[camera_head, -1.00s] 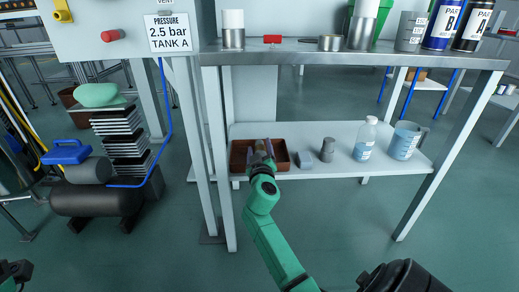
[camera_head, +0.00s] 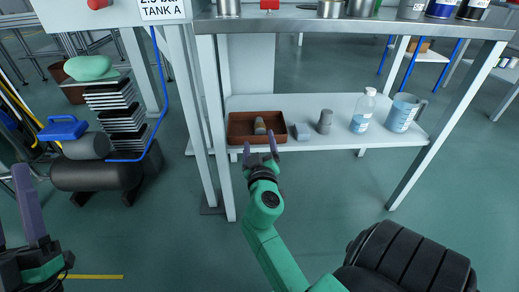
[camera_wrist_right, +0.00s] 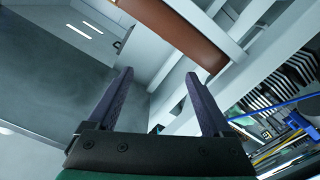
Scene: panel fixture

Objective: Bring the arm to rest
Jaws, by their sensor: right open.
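My right gripper (camera_head: 260,150) is in front of the lower shelf's front edge, just below the brown tray (camera_head: 233,130) in the head view. Its two purple fingers are apart with nothing between them; the right wrist view also shows them open and empty (camera_wrist_right: 158,76). A small grey-and-tan cylinder (camera_head: 260,127) lies in the tray, apart from the fingers. My left gripper (camera_head: 18,215) is at the lower left edge of the head view, partly cut off. Its visible fingers stand apart, and no object shows between them.
The lower shelf (camera_head: 300,105) also holds a small grey block (camera_head: 301,132), a grey cylinder (camera_head: 325,122), a bottle (camera_head: 363,111) and a jug (camera_head: 403,113). The upper shelf (camera_head: 350,26) overhangs it. A compressor (camera_head: 95,172) stands left.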

